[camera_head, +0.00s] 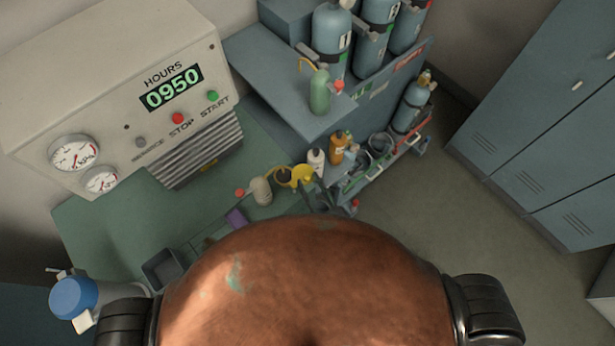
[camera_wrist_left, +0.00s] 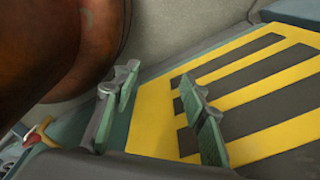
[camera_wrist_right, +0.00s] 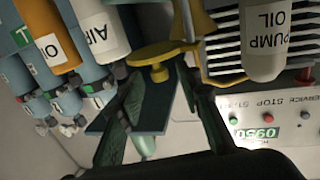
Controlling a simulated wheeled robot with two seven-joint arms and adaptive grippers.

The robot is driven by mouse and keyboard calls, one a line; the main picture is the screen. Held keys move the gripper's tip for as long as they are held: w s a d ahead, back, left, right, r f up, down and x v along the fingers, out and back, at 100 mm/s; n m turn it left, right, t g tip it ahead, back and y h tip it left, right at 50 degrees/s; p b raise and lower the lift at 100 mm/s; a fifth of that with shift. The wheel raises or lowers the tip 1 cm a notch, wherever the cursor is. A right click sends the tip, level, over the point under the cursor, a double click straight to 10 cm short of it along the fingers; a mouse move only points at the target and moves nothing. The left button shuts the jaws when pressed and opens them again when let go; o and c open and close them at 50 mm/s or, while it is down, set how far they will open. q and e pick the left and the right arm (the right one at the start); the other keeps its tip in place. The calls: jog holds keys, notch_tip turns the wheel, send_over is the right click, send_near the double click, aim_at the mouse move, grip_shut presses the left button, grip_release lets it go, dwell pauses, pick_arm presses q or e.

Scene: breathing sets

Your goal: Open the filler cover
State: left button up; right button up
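The yellow round cover (camera_head: 302,175) with a small knob stands at the bench edge in the head view. It also shows in the right wrist view (camera_wrist_right: 150,55), beside a yellow curved part (camera_wrist_right: 190,22). My right gripper (camera_head: 318,196) is close in front of it, partly hidden behind the brown foreground. In the right wrist view its fingers (camera_wrist_right: 155,78) are apart, with the knob near their tips. Whether they touch it I cannot tell. My left gripper (camera_wrist_left: 158,78) is open and empty, over a yellow and black striped surface (camera_wrist_left: 250,75).
A white pump oil bottle (camera_head: 262,191) stands left of the cover. White (camera_head: 316,162) and orange (camera_head: 337,148) bottles stand to its right. A shelf (camera_head: 270,75) with a green cylinder (camera_head: 319,92) is behind. The control panel (camera_head: 110,75) is left. Floor at right is clear.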

jog(key=v, duration=0.9)
jog(key=shift+s, duration=0.15)
jog(key=s+d+f+g+h, duration=0.1)
jog(key=s+d+f+g, duration=0.25)
jog(key=f, duration=0.85)
jog(key=s+d+f+m+g+h, duration=0.15)
jog(key=d+f, duration=0.25)
jog(key=f, duration=0.9)
jog(key=s+d+f+n+g+h, duration=0.1)
jog(key=s+d+f+g+h, duration=0.2)
jog(key=f, duration=0.9)
jog(key=s+d+f+m+g+h, duration=0.1)
jog(key=s+d+f+g, duration=0.2)
jog(key=s+d+f, duration=0.5)
jog(key=s+d+f+m+g, duration=0.1)
jog(key=s+d+f+g, duration=0.3)
jog(key=s+d+f, duration=0.4)
jog(key=s, duration=0.6)
jog(key=shift+s+f+m+g+h, duration=0.2)
jog(key=shift+f+m+g+h, duration=0.1)
jog(key=shift+f+m+h, duration=0.05)
